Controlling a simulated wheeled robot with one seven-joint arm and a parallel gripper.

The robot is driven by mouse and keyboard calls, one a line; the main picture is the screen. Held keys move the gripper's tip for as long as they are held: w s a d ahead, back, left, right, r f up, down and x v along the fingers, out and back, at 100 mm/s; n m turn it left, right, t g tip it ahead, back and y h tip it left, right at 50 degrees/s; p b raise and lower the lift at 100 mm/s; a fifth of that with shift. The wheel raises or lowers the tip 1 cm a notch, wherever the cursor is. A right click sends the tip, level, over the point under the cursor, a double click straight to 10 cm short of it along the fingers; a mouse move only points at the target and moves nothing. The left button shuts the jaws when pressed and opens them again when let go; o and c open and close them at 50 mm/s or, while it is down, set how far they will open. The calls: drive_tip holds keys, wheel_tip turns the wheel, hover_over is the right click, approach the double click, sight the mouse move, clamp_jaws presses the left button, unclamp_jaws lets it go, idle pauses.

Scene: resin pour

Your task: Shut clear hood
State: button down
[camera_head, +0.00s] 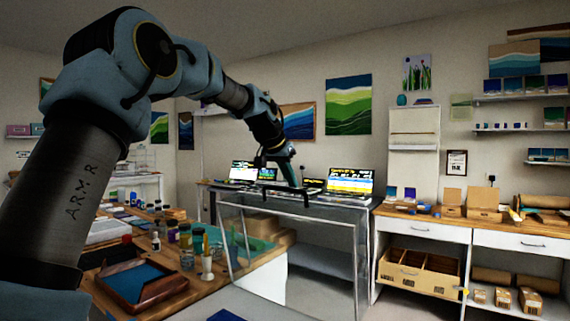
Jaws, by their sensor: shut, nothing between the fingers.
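The clear hood (330,228) is a see-through box with thin pale edges, in the middle of the camera_head view beside the wooden worktable. A dark bar, seemingly its handle (276,191), shows at its upper edge. My gripper (291,183) points down at this bar, shut and empty. It overlaps the bar in the picture; I cannot tell whether they touch. How far the hood's clear panel is open is hard to tell. My arm comes in from the left and hides part of the room behind.
The worktable (170,298) at left holds bottles, jars and a brown tray (140,284). Laptops (350,181) stand behind the hood. A white bench (425,231) with boxes stands at right. Grey floor shows between hood and bench.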

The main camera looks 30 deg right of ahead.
drive_tip(key=shift+w+f, duration=0.1)
drive_tip(key=shift+f, duration=0.2)
drive_tip(key=shift+s+a+r, duration=0.1)
drive_tip(key=shift+s+a, duration=0.25)
drive_tip(key=shift+a, duration=0.2)
drive_tip(key=shift+s+a, duration=0.3)
drive_tip(key=shift+a, duration=0.2)
drive_tip(key=shift+s+a+p, duration=0.25)
drive_tip(key=shift+a+p, duration=0.05)
drive_tip(key=shift+a, duration=0.2)
drive_tip(key=shift+f, duration=0.2)
